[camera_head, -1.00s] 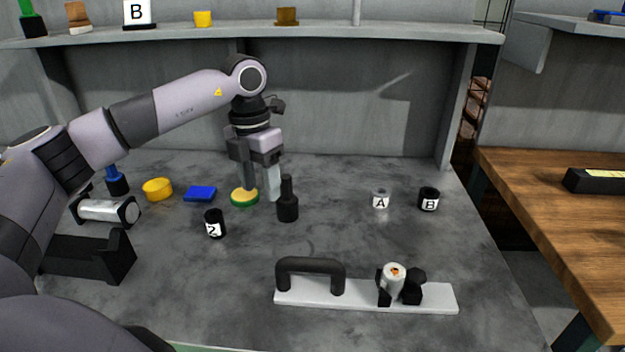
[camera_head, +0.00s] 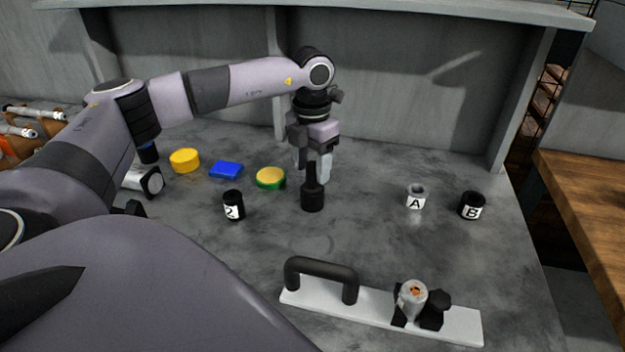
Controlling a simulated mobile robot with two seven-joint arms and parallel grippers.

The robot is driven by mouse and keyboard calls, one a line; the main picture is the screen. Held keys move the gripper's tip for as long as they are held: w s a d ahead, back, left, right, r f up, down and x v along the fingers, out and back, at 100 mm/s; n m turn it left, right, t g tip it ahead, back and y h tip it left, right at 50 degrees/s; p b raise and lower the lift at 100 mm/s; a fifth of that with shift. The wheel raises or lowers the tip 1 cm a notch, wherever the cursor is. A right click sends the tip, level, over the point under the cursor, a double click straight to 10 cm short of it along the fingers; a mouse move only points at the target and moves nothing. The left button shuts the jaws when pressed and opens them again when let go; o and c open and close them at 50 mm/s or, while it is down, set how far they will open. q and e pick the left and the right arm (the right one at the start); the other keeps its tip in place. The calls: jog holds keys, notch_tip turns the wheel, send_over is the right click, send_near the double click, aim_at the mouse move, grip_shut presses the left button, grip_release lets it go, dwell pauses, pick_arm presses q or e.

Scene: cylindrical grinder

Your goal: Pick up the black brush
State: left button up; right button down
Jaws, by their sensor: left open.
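The black brush (camera_head: 312,198) stands upright on the grey table, a wide round base below and a narrow handle above. My left gripper (camera_head: 314,171) points down right at the brush, its fingers open. The handle's top shows between the two fingers in the picture; I cannot tell whether either finger touches it. My right gripper is out of view.
A green-and-yellow round box (camera_head: 270,178), blue block (camera_head: 226,170), yellow cylinder (camera_head: 185,160) and black cup marked 2 (camera_head: 233,206) are left of the brush. Cups A (camera_head: 416,197) and B (camera_head: 471,206) stand right. A white plate with a handle (camera_head: 372,303) lies in front.

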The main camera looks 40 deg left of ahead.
pick_arm(q)
jog(key=shift+f, duration=0.4)
grip_shut()
jog(key=shift+r, duration=0.1)
